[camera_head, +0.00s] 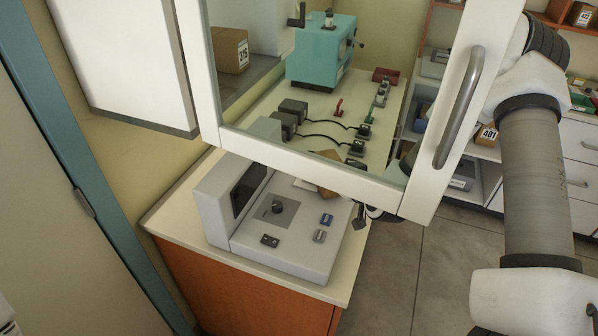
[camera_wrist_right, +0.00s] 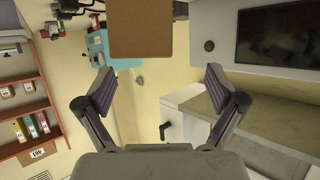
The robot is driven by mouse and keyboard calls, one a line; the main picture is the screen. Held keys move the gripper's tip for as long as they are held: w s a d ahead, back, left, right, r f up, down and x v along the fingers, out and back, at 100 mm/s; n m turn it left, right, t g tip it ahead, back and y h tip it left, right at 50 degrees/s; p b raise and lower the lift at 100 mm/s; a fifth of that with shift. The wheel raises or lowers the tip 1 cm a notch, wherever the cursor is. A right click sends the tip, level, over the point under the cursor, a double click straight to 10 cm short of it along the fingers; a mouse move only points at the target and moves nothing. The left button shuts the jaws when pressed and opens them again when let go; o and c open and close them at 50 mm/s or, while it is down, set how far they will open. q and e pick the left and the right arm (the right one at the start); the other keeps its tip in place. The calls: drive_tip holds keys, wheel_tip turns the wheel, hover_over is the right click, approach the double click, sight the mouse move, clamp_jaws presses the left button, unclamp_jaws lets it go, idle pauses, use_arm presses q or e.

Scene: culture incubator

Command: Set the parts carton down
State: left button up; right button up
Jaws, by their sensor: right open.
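A brown parts carton (camera_wrist_right: 140,28) fills the top middle of the right wrist view, beyond my fingertips. In the head view a small brown carton (camera_head: 328,191) shows at the lower edge of the glazed door, mostly hidden by the door frame. It appears to be on or just above the grey control device (camera_head: 290,235); I cannot tell if it touches. My right gripper (camera_wrist_right: 160,78) is open, its two fingers spread wide with nothing between them. In the head view only a dark part of it (camera_head: 360,215) shows below the door. My left gripper is out of view.
The glazed door (camera_head: 400,195) with a metal handle (camera_head: 460,105) stands in front of my right arm. Behind it, a bench holds a teal machine (camera_head: 322,50) and small black devices. Another labelled carton (camera_head: 230,50) sits on a shelf. Floor is clear right of the cabinet.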

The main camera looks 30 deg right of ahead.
drive_tip(key=w+d, duration=0.1)
drive_tip(key=w+d+p, duration=0.1)
drive_tip(key=d, duration=0.1)
drive_tip(key=shift+f, duration=0.35)
drive_tip(key=shift+w+d+f+p, duration=0.15)
drive_tip(key=shift+w+d+p, duration=0.1)
drive_tip(key=shift+w+p, duration=0.45)
drive_tip(key=w, duration=0.1)
drive_tip(key=w+a+f, duration=0.1)
drive_tip(key=w, duration=0.1)
drive_tip(key=shift+a, duration=0.25)
drive_tip(key=shift+s, duration=0.2)
drive_tip(key=shift+s+d, duration=0.15)
drive_tip(key=shift+d, duration=0.15)
drive_tip(key=c, duration=0.4)
drive_tip(key=shift+d, duration=0.1)
drive_tip(key=c, duration=0.6)
drive_tip(key=shift+f, duration=0.1)
drive_tip(key=c, duration=0.4)
drive_tip(key=shift+a, duration=0.25)
drive_tip(key=shift+c, duration=0.8)
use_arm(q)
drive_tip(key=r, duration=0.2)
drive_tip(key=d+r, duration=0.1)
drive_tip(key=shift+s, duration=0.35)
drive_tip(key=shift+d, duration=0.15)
use_arm(e)
drive_tip(key=shift+d+r, duration=0.1)
drive_tip(key=shift+r, duration=0.1)
